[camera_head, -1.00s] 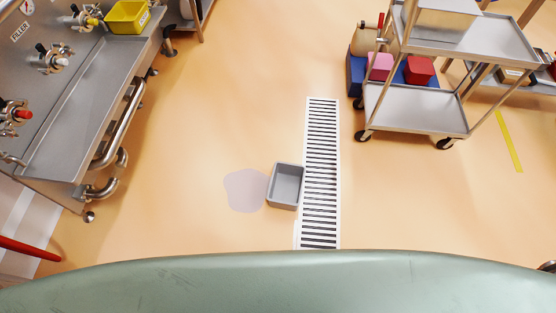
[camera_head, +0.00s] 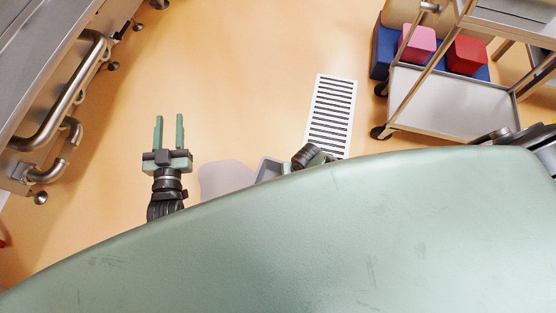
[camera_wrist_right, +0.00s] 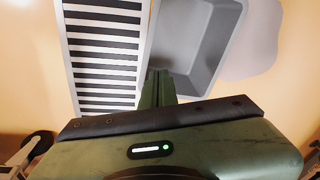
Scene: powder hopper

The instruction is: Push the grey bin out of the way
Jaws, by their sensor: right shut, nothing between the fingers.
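The grey bin (camera_head: 268,170) stands on the floor beside the drain grate. In the head view my green body hides most of it. The right wrist view shows the empty bin (camera_wrist_right: 205,45) from above, its near part hidden by my gripper. My right gripper (camera_wrist_right: 157,78) is shut and empty, its fingertips at the bin's near left corner; I cannot tell whether they touch it. My left gripper (camera_head: 169,117) is open and empty, left of the bin and apart from it, fingers pointing up the picture.
A grey puddle (camera_head: 222,178) lies just left of the bin. The slotted drain grate (camera_head: 331,118) runs to its right. A steel cart (camera_head: 435,104) with wheels stands at upper right, and steel equipment with a pipe (camera_head: 62,92) at left. Floor beyond the bin is clear.

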